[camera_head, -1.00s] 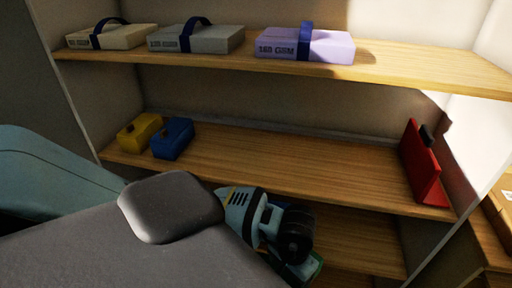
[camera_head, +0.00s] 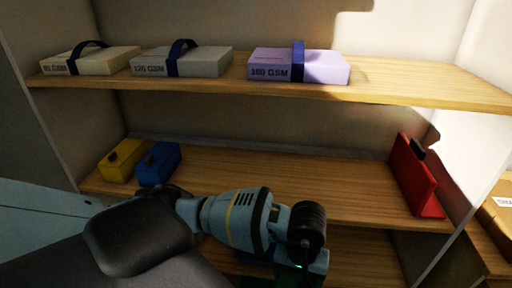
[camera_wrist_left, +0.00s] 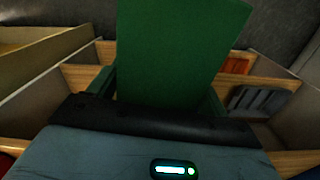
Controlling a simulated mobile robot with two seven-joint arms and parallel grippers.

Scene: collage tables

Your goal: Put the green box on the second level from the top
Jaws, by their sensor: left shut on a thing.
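The green box (camera_wrist_left: 180,50) fills the upper middle of the left wrist view. My left gripper (camera_wrist_left: 160,92) is shut on it, with a finger at either side. In the head view, only a dark green bit of the box (camera_head: 288,279) shows at the bottom edge, below my wrist. The second level from the top (camera_head: 300,182) is a wooden board across the middle of the head view. My left wrist overlaps its front edge in the picture, and the gripper is low in front of the shelf. My right gripper is not in view.
A yellow box (camera_head: 121,160) and a blue box (camera_head: 159,164) stand at the second level's left end, a red box (camera_head: 416,175) at its right. Its middle is clear. The top board (camera_head: 400,88) carries paper packs. A lower board (camera_head: 365,255) shows below.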

